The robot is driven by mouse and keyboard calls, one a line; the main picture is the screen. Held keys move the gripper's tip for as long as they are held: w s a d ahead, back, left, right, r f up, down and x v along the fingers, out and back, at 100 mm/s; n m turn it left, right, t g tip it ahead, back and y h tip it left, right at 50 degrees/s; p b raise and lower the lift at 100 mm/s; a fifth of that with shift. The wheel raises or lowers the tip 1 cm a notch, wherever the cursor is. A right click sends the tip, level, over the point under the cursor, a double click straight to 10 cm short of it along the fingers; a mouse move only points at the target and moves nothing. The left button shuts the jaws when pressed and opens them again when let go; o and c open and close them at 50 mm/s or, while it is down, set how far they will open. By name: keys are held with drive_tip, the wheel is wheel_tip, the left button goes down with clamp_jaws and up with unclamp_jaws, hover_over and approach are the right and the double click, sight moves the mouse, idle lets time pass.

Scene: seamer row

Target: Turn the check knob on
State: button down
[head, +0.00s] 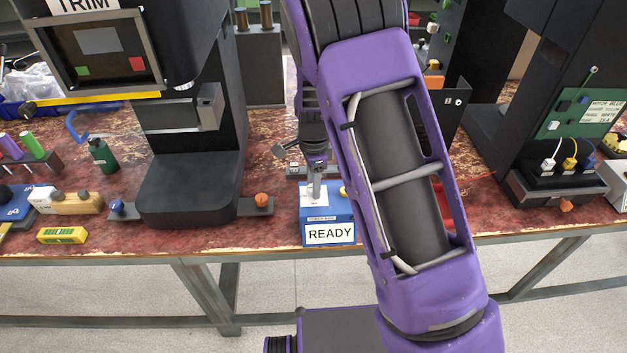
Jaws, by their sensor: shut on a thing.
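A blue box (342,228) with a white READY sign (330,233) on its front stands near the front edge of the bench. A pale plate (307,198) lies on its top. My gripper (316,191) points down at this plate and is shut, with its fingertips at the box top. The check knob between the fingers is too small and too covered to make out, so I cannot tell its turn position. My purple arm hides the area to the right of the box.
A black machine (190,185) with orange and blue knobs at its foot stands left of the box. Another black machine (540,185) with coloured plugs stands to the right. The bench edge is close to the box.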

drive_tip(key=shift+m, duration=0.4)
drive_tip(key=shift+c, duration=2.1)
unclamp_jaws()
wheel_tip(320, 180, up, 18)
drive_tip(key=p, duration=0.1)
drive_tip(key=shift+f+p, duration=0.25)
drive_tip(key=shift+p, duration=0.15)
